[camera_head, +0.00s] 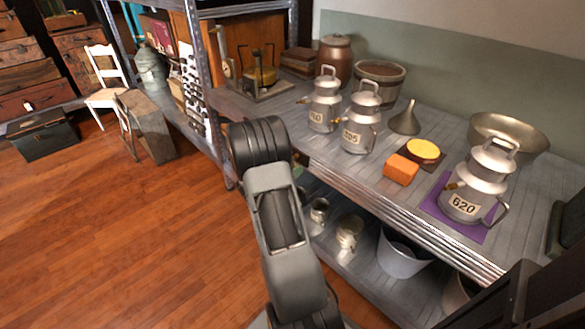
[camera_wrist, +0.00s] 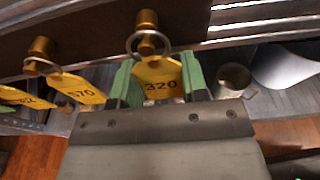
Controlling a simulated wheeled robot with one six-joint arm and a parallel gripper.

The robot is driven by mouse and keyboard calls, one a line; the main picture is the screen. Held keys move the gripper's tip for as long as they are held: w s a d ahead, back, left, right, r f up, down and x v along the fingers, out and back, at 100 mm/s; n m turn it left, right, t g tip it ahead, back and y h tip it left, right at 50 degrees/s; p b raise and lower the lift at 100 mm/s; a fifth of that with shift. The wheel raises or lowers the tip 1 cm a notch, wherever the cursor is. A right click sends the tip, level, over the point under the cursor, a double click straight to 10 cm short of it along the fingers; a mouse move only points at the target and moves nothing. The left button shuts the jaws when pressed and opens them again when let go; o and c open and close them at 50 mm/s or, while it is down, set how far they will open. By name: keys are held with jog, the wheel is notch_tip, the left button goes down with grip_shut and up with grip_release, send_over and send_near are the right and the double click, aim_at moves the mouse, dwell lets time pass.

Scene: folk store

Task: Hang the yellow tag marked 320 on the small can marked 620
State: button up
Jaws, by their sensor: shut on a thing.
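The yellow tag marked 320 (camera_wrist: 162,88) is between the green fingers of my gripper (camera_wrist: 158,80) in the wrist view, and they are shut on it. Its metal ring (camera_wrist: 132,50) appears to be around a brass peg (camera_wrist: 147,22) on a dark rail. The metal can marked 620 (camera_head: 470,190) stands upright on a purple mat (camera_head: 432,206) at the right of the shelf top in the head view. Its handle is at the right and a brass spout part at the left. My gripper and the tag are hidden in the head view.
A tag marked 570 (camera_wrist: 82,90) hangs on the peg to the left, with another yellow tag (camera_wrist: 20,98) beyond. Two other cans (camera_head: 325,105) (camera_head: 362,125), an orange block (camera_head: 401,170), a funnel (camera_head: 405,120) and a wide bowl (camera_head: 530,135) share the shelf top.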

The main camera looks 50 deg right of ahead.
jog(key=shift+s+d+f, duration=0.1)
jog(key=shift+d+f, duration=0.05)
jog(key=shift+d, duration=0.05)
jog(key=o, duration=0.8)
jog(key=shift+f, duration=0.1)
jog(key=shift+o, duration=1.2)
jog(key=shift+f, duration=0.1)
jog(key=shift+a, duration=0.2)
jog(key=w+a+r+p, duration=0.1)
jog(key=a+r+p, duration=0.1)
jog(key=a, duration=1.1)
jog(key=shift+w+a+r+p, duration=0.3)
jog(key=shift+r+p, duration=0.1)
jog(key=shift+r, duration=0.05)
